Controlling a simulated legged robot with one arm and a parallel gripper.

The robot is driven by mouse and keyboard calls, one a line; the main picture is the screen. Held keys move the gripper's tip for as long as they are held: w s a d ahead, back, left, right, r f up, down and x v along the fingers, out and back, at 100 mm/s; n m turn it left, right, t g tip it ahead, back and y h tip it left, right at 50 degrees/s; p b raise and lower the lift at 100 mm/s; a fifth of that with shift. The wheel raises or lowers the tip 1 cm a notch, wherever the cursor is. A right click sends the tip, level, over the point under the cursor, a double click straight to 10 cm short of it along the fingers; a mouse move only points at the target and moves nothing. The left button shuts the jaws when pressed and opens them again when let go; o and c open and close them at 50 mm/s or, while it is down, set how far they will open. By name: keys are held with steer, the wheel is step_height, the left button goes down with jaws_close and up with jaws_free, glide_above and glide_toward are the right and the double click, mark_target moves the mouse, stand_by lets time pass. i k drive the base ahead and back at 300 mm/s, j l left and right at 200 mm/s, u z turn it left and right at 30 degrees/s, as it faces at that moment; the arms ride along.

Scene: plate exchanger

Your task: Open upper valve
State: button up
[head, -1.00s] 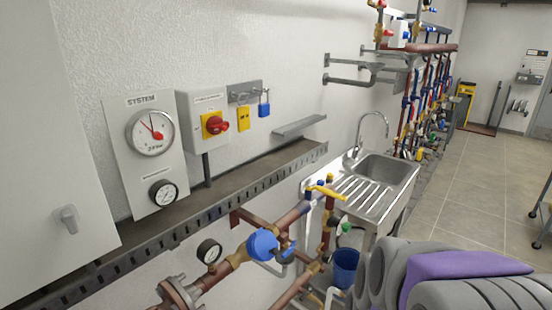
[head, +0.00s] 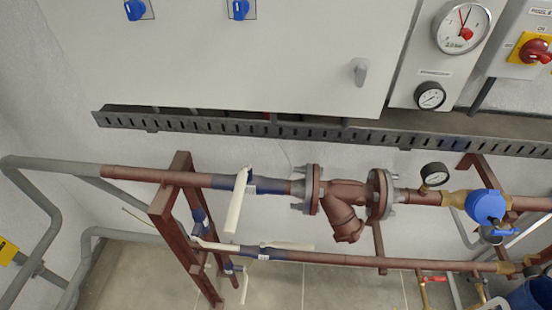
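The upper brown pipe (head: 140,174) runs across the view below a long cabinet. A valve on it has a blue-purple body (head: 270,186) and a long cream lever handle (head: 236,205). This lever lies across the pipe, slanting from upper right to lower left. The lower pipe (head: 340,259) carries another blue-purple valve (head: 255,252) with cream levers (head: 287,246) lying roughly along the pipe. My gripper is not in view.
A brown support frame (head: 163,215) stands left of the upper valve. A flanged strainer (head: 345,195) is to its right, then a gauge (head: 434,174) and a blue fitting (head: 486,206). The slotted tray (head: 225,126) and cabinet (head: 290,60) overhang the pipes.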

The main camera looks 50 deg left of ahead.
mark_target(232, 219)
steer(key=u, duration=2.5)
steer(key=k+l+z, duration=0.1)
steer(key=l+z, duration=0.1)
steer(key=l, duration=0.25)
steer(key=k, duration=0.05)
